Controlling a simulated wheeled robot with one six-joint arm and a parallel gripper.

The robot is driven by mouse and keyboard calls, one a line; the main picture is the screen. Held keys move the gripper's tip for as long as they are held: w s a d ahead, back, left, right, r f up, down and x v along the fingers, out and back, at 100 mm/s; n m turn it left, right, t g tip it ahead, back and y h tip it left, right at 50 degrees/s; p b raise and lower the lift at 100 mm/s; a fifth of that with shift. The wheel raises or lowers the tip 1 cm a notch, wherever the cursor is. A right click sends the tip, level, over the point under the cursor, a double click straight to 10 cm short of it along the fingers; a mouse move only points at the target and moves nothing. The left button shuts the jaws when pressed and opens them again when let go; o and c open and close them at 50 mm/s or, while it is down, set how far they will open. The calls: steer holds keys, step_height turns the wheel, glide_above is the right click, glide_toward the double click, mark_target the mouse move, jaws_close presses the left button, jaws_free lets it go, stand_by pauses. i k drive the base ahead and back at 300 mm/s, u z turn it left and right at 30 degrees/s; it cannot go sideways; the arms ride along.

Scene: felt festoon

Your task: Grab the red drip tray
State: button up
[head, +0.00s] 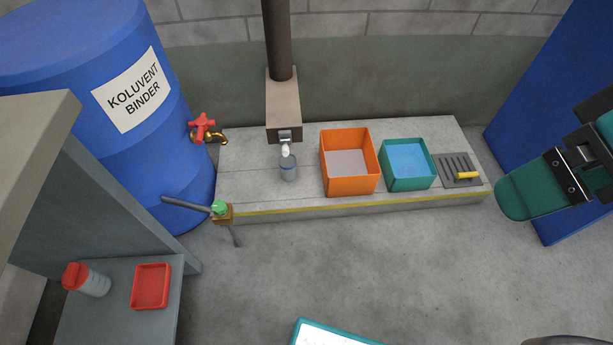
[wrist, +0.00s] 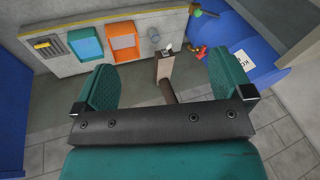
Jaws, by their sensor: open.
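The red drip tray (head: 151,286) is a shallow square tray lying flat on a low grey shelf at the lower left of the head view. My gripper shows at the right edge of the head view, with a green finger pad (head: 527,191), far from the tray. In the wrist view my gripper (wrist: 163,82) has its two green fingers wide apart, open with nothing between them. The tray is not visible in the wrist view.
A blue drum (head: 100,100) with a tap stands nearby. A plinth holds an orange bin (head: 349,185) and a teal bin (head: 408,181). The middle floor is mostly clear.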

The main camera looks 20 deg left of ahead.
mark_target(151, 290)
steer(key=u, duration=1.05)
steer(key=k, duration=0.2)
steer(key=z, duration=0.9)
steer(key=i, duration=1.1)
steer(key=u, duration=3.3)
